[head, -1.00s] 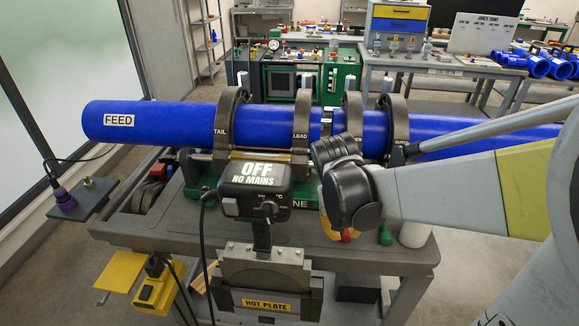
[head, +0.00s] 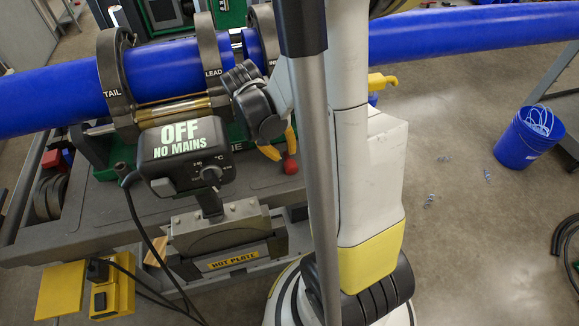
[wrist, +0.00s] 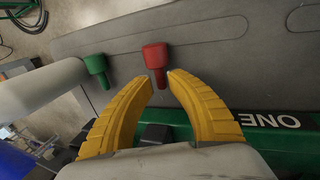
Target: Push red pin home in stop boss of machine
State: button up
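The red pin (wrist: 155,58) has a thick head and a thinner stem. In the wrist view its stem lies at the gap between the tips of my gripper (wrist: 157,78). My gripper's yellow fingers are apart; I cannot tell whether either touches the pin. In the head view the red pin (head: 290,165) shows just below the fingertips of my gripper (head: 281,152). The machine's green base (wrist: 265,143) with white lettering runs behind the fingers. The stop boss and how deep the pin sits cannot be made out.
A green pin (wrist: 96,68) stands left of the red one, near a pale cylinder (wrist: 40,90). The blue pipe (head: 60,97) lies in the machine's clamps. The hot plate unit (head: 185,145), marked OFF, stands close to my gripper. A blue bucket (head: 528,138) is on the floor.

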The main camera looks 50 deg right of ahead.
aim_at(286, 156)
jog(key=b+x, duration=0.1)
jog(key=x, duration=0.2)
jog(key=shift+w+d+f+b, duration=0.15)
jog(key=shift+d+f+b, duration=0.05)
jog(key=shift+f+b, duration=0.15)
jog(key=shift+r, duration=0.1)
grip_shut()
